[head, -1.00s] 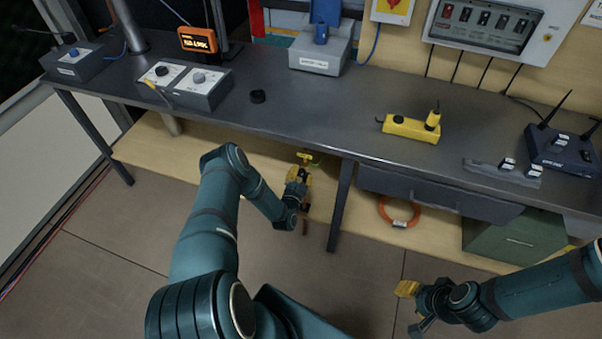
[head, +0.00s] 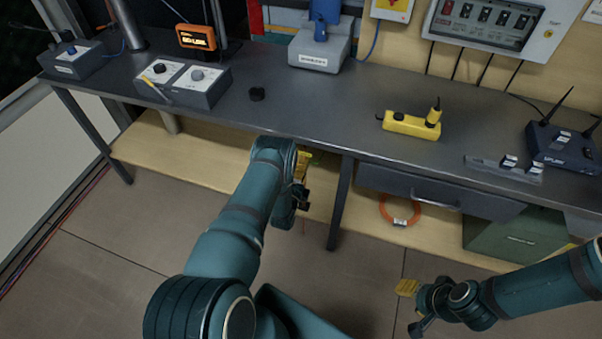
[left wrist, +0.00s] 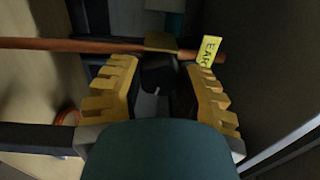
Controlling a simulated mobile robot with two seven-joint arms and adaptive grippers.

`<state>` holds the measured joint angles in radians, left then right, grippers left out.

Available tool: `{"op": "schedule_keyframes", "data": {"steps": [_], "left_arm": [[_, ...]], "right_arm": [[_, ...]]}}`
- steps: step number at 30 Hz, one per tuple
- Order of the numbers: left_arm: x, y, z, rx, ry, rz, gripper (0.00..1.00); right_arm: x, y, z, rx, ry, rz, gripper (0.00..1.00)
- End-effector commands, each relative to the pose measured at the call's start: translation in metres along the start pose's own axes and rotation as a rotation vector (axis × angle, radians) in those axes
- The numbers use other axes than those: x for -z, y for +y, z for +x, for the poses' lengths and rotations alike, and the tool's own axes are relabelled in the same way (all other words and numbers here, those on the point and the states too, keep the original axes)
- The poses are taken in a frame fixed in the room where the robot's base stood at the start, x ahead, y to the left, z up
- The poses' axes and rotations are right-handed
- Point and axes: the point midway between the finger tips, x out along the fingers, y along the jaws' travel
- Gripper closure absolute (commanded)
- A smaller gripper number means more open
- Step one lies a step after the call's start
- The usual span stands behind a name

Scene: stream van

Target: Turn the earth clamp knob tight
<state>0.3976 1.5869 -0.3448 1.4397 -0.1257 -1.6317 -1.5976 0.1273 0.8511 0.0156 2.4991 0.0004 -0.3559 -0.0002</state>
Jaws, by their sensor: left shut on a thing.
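The earth clamp's dark knob (left wrist: 158,74) shows in the left wrist view, in front of a copper-coloured rod (left wrist: 55,44) that runs across the picture. A yellow tag (left wrist: 209,50) with partly readable lettering hangs by the rod's right end. My left gripper (left wrist: 156,82) has its yellow toothed fingers on either side of the knob, shut on it. In the head view my left gripper (head: 303,178) is below the bench's front edge, mostly hidden by my own arm, and the clamp is hidden there. My right gripper (head: 410,308) is empty, fingers apart, at the lower right.
The dark bench (head: 320,110) spans the view above a wooden lower shelf (head: 190,150). A bench leg (head: 340,205) stands just right of my left gripper. An orange cable coil (head: 400,211) and a green case (head: 515,232) are farther right. The floor in front is clear.

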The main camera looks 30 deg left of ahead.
Motion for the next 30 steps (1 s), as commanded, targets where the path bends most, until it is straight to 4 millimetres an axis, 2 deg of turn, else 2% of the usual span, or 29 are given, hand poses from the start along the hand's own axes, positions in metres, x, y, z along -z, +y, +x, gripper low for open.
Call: {"op": "schedule_keyframes", "data": {"steps": [15, 30], "left_arm": [[0.002, 0.001, 0.001, 0.008, 0.025, 0.493, 0.99], [0.000, 0.002, 0.001, 0.012, 0.043, 0.954, 0.99]], "right_arm": [[0.002, 0.006, 0.016, 0.000, 0.008, -0.001, 0.53], [0.002, 0.006, 0.018, -0.001, 0.009, -0.001, 0.53]]}}
